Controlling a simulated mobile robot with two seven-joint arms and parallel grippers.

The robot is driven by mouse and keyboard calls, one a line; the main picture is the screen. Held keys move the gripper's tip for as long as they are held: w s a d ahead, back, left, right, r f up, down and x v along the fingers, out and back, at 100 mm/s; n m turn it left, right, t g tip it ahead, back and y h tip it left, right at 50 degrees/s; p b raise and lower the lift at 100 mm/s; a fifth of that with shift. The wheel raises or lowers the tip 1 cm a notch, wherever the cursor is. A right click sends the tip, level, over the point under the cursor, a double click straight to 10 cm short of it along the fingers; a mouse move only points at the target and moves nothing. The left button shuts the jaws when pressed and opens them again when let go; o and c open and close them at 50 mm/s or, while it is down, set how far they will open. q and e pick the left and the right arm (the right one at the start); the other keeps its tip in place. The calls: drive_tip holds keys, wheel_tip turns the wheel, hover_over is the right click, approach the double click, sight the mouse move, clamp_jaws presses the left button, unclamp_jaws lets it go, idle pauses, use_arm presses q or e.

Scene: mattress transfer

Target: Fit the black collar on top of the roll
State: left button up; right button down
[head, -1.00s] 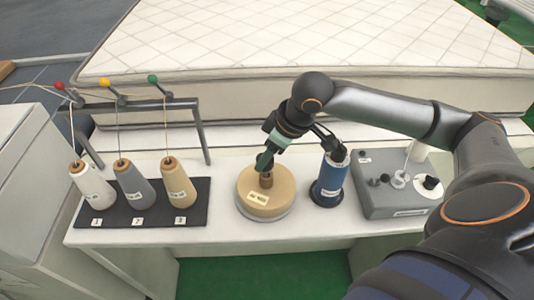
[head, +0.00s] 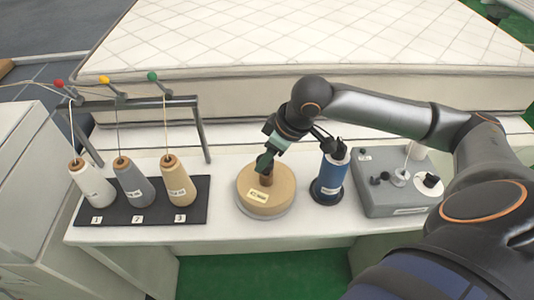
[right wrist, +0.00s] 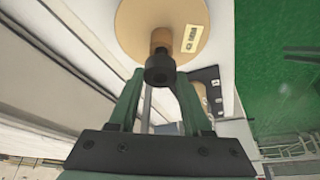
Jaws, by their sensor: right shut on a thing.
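The tan roll (head: 270,199) stands upright on a pale round base on the white table, with a brown core (head: 266,179) rising from its top. It also shows in the right wrist view (right wrist: 148,18), with its core (right wrist: 160,38). My right gripper (head: 265,161) is over the core, shut on the black collar (right wrist: 160,68) between its green fingers. The collar lines up with the core's end in the wrist view; I cannot tell whether it is seated. In the head view the fingers hide the collar. My left gripper is not in view.
A blue spool (head: 331,177) stands close to the right of the roll, with a grey box (head: 395,195) with knobs beyond it. Three thread cones stand on a black mat (head: 147,216) at the left under a grey rack (head: 203,135). A mattress (head: 320,40) lies behind.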

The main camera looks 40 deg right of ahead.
drive_tip(key=shift+f, duration=1.2)
drive_tip(key=shift+c, duration=1.3)
unclamp_jaws()
drive_tip(key=v, duration=1.2)
drive_tip(key=shift+r, duration=0.2)
drive_tip(key=shift+s, duration=0.1)
